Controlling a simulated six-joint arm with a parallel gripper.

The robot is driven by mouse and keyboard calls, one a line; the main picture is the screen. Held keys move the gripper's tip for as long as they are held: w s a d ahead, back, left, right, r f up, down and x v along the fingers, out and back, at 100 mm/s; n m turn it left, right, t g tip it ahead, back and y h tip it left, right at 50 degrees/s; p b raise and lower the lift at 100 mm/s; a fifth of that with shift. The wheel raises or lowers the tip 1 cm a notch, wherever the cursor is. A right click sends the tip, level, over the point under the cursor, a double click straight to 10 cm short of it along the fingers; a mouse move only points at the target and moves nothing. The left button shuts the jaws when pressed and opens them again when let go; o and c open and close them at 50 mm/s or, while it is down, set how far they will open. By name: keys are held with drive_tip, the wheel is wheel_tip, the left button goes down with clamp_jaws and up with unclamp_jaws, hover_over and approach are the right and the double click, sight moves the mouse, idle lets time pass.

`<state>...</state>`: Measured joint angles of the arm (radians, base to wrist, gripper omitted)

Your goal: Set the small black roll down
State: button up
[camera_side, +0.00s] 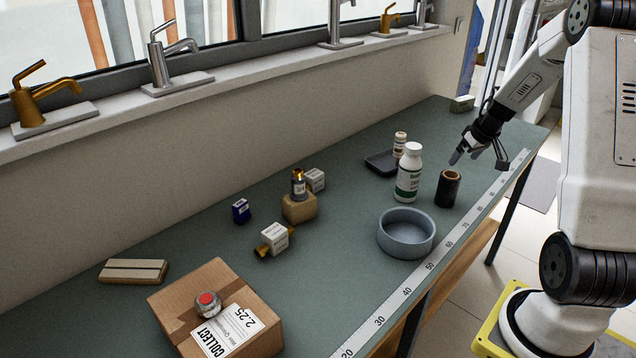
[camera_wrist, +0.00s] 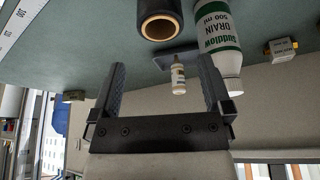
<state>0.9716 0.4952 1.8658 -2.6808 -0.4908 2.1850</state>
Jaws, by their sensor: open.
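The small black roll (camera_side: 448,190) stands upright on the green bench top, near the measuring strip. It has a brown core and also shows at the top of the wrist view (camera_wrist: 161,18). My gripper (camera_side: 477,159) is above the roll and a little to its right in the side view, apart from it. In the wrist view my gripper (camera_wrist: 163,78) has its two fingers spread wide with nothing held between them. The roll lies beyond the fingertips there, cut off by the top edge.
A white drain bottle (camera_side: 409,173) stands close left of the roll. A dark tray (camera_side: 378,163) with a small bottle (camera_side: 399,145) is behind it. A blue-grey bowl (camera_side: 406,233) is in front. A cardboard box (camera_side: 183,293) and several small goods lie farther left.

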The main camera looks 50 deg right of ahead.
drive_tip(key=shift+s+a+r, duration=0.1)
drive_tip(key=shift+s+r, duration=0.15)
drive_tip(key=shift+r, duration=0.4)
drive_tip(key=shift+w+a, duration=0.1)
drive_tip(key=w+a+r+n+t+h, duration=0.1)
drive_tip(key=w+a+r+t, duration=0.1)
drive_tip(key=w+a, duration=0.45)
drive_tip(key=w+a+r+n+t, duration=0.15)
drive_tip(key=w+a, duration=0.25)
drive_tip(key=a, duration=0.6)
drive_tip(key=s+a+f+g+y, duration=0.1)
drive_tip(key=s+a, duration=0.3)
drive_tip(key=a, duration=0.3)
drive_tip(key=s+a+f+n+g+y, duration=0.1)
drive_tip(key=s+a+f+g, duration=0.1)
drive_tip(key=s+a, duration=0.2)
drive_tip(key=s+a+f+n+g, duration=0.1)
drive_tip(key=s+a, duration=0.4)
drive_tip(key=a, duration=0.6)
drive_tip(key=shift+f+g+y, duration=0.4)
drive_tip(key=shift+f+g, duration=0.15)
drive_tip(key=shift+f, duration=0.1)
